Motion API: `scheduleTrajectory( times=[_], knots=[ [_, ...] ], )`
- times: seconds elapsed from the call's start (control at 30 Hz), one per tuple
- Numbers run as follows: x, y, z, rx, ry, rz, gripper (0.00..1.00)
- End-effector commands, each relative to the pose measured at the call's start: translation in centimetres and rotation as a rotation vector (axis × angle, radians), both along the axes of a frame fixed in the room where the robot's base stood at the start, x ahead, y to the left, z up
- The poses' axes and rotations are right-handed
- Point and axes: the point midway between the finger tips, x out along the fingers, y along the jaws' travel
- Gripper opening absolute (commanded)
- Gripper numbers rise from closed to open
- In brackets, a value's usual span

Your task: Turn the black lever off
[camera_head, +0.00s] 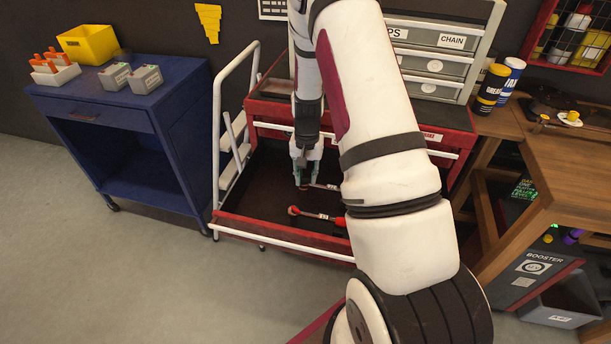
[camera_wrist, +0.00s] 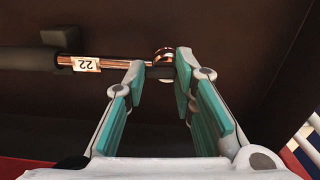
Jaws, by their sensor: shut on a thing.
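A lever-like tool with a dark handle (camera_wrist: 28,60), a shiny coppery shaft and a white "22" label lies across the upper left of the wrist view. Its rounded head sits between the fingertips of my gripper (camera_wrist: 160,70), which is shut on it. In the head view my gripper (camera_head: 304,172) reaches down into the open drawer of the red cart, with the pale shaft of the black lever (camera_head: 325,187) running right from it until my arm hides it. A second lever with a red knob and red end (camera_head: 318,214) lies nearer the front of the drawer.
The red cart (camera_head: 232,222) has a white front rail and a white frame (camera_head: 218,150) at its left. A blue cabinet (camera_head: 120,115) stands further left. A wooden bench (camera_head: 565,165) and a grey bin (camera_head: 565,300) are at right. The floor at front left is clear.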

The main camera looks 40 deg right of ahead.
Motion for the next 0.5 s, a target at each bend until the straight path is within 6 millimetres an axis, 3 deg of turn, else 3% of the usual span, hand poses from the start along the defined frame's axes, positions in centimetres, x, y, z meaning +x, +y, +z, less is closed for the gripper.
scheduleTrajectory(
  times=[0.5],
  knots=[
    [0.14, -0.33, 0.01, -0.003, -0.001, 0.375, 0.0]
  ],
)
